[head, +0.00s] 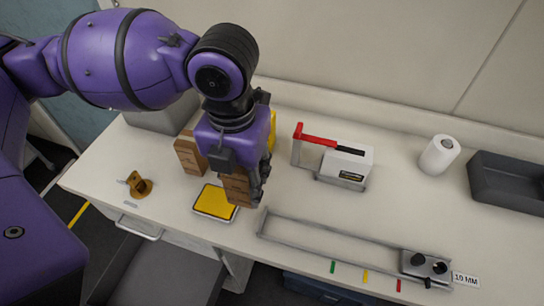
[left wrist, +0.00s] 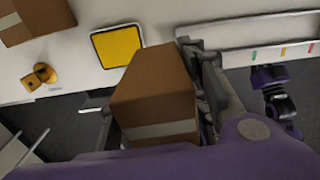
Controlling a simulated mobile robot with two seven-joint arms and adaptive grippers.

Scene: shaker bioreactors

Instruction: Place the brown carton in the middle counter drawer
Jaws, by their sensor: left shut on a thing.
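My left gripper (head: 248,196) is shut on a brown carton (head: 237,187) and holds it at the counter's front part, beside a yellow-topped pad. In the left wrist view the same carton (left wrist: 155,92) sits between the fingers of my left gripper (left wrist: 158,105), with a pale strip low on its near side. A drawer front with a bar handle (head: 140,229) shows under the counter's left part. I cannot tell which drawer is the middle one. My right gripper (left wrist: 269,76) appears small and dark at the right of the wrist view; its jaws are unclear.
A second brown carton (head: 189,154) stands behind on the counter (head: 400,205). The yellow pad (head: 216,202), an orange-brown fixture (head: 138,185), a red-handled device (head: 344,165), a metal rail (head: 330,240), a paper roll (head: 439,155) and a dark tray (head: 508,180) occupy the counter.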

